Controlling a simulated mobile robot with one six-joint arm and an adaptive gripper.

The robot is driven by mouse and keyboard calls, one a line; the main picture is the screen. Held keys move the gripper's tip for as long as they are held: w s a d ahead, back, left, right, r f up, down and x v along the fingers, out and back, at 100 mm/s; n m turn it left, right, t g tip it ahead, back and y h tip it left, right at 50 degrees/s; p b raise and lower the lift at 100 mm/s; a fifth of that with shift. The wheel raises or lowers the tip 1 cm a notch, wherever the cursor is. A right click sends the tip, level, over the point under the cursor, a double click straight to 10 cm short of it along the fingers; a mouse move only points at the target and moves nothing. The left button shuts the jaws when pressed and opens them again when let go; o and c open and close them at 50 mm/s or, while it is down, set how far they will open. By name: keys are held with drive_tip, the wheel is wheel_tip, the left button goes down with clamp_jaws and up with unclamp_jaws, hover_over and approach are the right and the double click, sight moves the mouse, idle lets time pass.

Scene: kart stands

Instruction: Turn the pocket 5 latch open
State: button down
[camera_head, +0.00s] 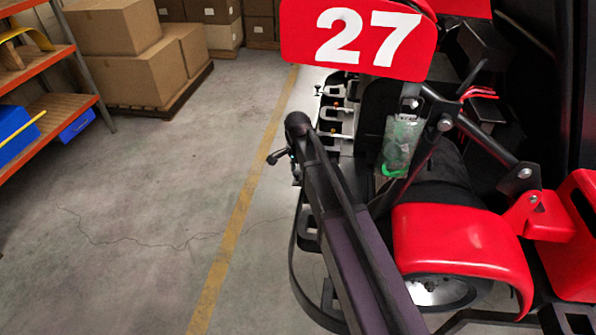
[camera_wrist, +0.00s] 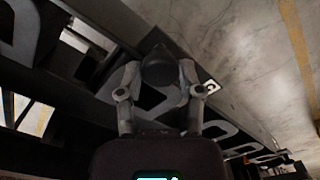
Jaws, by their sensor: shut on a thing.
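In the wrist view my gripper (camera_wrist: 158,80) has its two grey fingers closed in on a dark rounded knob-like piece (camera_wrist: 158,66), which I take to be the latch. The fingers touch it from both sides. It sits over a black rack rail (camera_wrist: 225,138) with D-shaped cutouts. No pocket number is readable, and whether the latch is turned cannot be told. In the head view my dark arm reaches up the middle. Pale pockets (camera_head: 336,112) with small latches stand in a row beyond it. The gripped latch is not clearly visible there.
A red kart fender (camera_head: 460,245) and a red number 27 plate (camera_head: 358,38) are right of and above my arm. A clear pouch (camera_head: 401,140) hangs beside the pockets. Shelving (camera_head: 55,100) and cartons (camera_head: 128,75) stand left. The floor (camera_head: 140,220) between is clear.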

drive_tip(key=shift+n, duration=0.4)
drive_tip(key=n, duration=0.4)
drive_tip(key=shift+s, duration=0.1)
drive_tip(key=n, duration=0.4)
drive_tip(key=shift+n, duration=0.3)
drive_tip(key=n, duration=0.4)
drive_tip(key=shift+n, duration=2.3)
drive_tip(key=shift+c, duration=1.3)
unclamp_jaws()
drive_tip(key=shift+m, duration=0.3)
